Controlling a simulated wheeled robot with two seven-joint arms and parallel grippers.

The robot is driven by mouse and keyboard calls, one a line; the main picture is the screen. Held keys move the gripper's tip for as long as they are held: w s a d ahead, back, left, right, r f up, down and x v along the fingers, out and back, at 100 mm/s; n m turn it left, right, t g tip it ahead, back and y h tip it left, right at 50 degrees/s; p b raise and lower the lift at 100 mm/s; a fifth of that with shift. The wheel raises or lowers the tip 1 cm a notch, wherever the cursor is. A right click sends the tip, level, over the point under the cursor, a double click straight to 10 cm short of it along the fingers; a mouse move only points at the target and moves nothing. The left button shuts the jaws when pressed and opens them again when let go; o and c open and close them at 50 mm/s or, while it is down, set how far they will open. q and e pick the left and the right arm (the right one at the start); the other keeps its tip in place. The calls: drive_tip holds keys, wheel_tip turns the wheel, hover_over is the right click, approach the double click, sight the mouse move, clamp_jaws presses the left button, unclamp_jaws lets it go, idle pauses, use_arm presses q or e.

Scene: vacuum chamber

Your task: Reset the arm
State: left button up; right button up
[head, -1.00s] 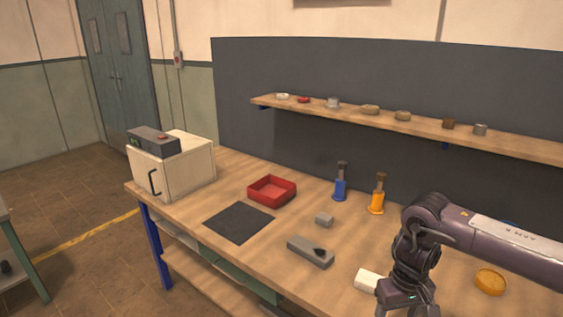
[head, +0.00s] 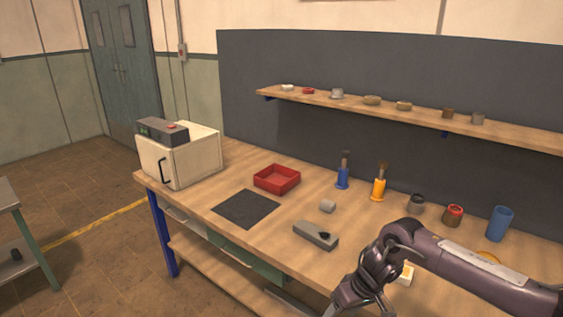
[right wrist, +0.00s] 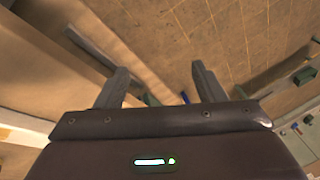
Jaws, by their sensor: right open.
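My right arm comes in from the right in the head view, low over the front edge of the workbench (head: 180,205). Its gripper (head: 350,308) is partly cut off at the bottom of the picture. In the right wrist view the two fingers of my right gripper (right wrist: 158,85) stand wide apart with nothing between them. Beyond them are the tiled floor and bench parts. My left gripper is not in view.
A white chamber box (head: 180,158), red tray (head: 277,179), dark mat (head: 247,208) and grey block (head: 316,236) are on the bench. A white block (head: 405,275) is partly behind my arm. Blue (head: 343,175) and yellow (head: 379,185) bottles and a blue cup (head: 499,223) stand farther back.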

drive_tip(key=w+a+f+t+y, duration=0.2)
drive_tip(key=a+f+y, duration=0.2)
drive_tip(key=a+f, duration=0.65)
drive_tip(key=s+d+f+t, duration=0.2)
drive_tip(key=s+d+f, duration=0.1)
drive_tip(key=f, duration=0.7)
drive_tip(key=s+d+f+m+g+h, duration=0.1)
drive_tip(key=s+d+f+h, duration=0.3)
drive_tip(key=s+f, duration=0.65)
drive_tip(key=s+d+f+m+h, duration=0.1)
drive_tip(key=s+d+f, duration=0.5)
drive_tip(key=s+f, duration=0.5)
drive_tip(key=s+d+f+g+h, duration=0.1)
drive_tip(key=s+d+f, duration=0.1)
drive_tip(key=s, duration=0.9)
drive_tip(key=s+d+f+g+h, duration=0.1)
drive_tip(key=s+d+f+g, duration=0.1)
drive_tip(key=s, duration=0.9)
drive_tip(key=shift+d+f+h, duration=0.15)
drive_tip(key=shift+d+h, duration=0.15)
drive_tip(key=shift+d, duration=0.6)
drive_tip(key=shift+s, duration=0.1)
